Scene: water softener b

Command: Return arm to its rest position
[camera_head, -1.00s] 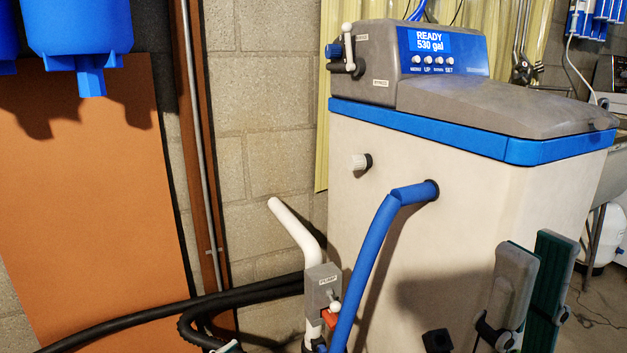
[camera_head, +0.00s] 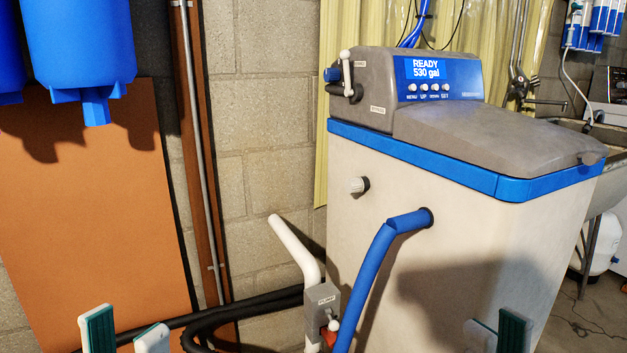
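My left gripper (camera_head: 126,333) is at the bottom left edge, in front of the orange panel and black hose. Its two pale fingers with green pads stand apart with nothing between them, so it is open. My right gripper (camera_head: 498,332) is at the bottom right, in front of the water softener's pale tank (camera_head: 450,250). A grey finger and a green-padded finger show with a gap between them; it looks open and empty. The rest of both grippers and arms is below the frame.
The softener's grey head (camera_head: 490,130) reads READY, 530 gal. A white pipe (camera_head: 295,248) and black hose (camera_head: 240,308) are near my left gripper. Blue filter housings (camera_head: 78,45) hang top left.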

